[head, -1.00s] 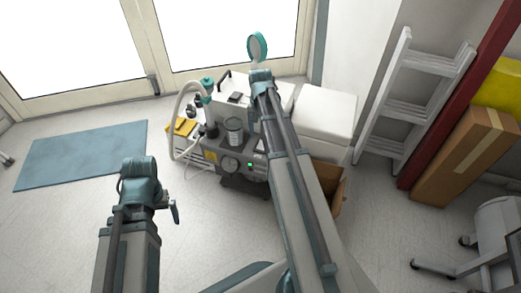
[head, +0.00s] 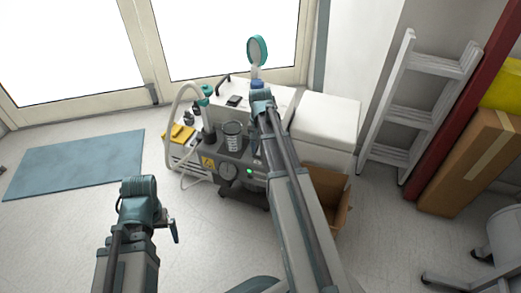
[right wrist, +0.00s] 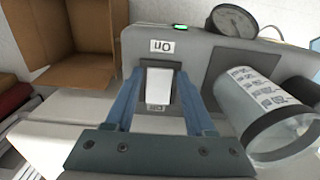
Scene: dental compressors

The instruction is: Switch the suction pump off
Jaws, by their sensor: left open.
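The suction pump (head: 212,157) is a grey box on the floor, with a clear jar (head: 232,135), a round gauge (head: 228,171) and a lit green lamp (head: 249,171) on it. In the right wrist view, a white rocker switch (right wrist: 159,86) sits on its grey panel below an upside-down "on" label (right wrist: 161,46); a second label is partly hidden. My right gripper (right wrist: 161,78) is open, its blue fingers on either side of the switch; contact cannot be told. The green lamp (right wrist: 181,27) is lit there too. My left gripper (head: 173,230) is open and empty, away from the pump.
A white cabinet (head: 325,122) and an open cardboard box (head: 335,205) stand right of the pump. A hose (head: 172,115) loops at its left. A ladder (head: 415,105) leans at the right wall. A blue mat (head: 75,165) lies on clear floor at left.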

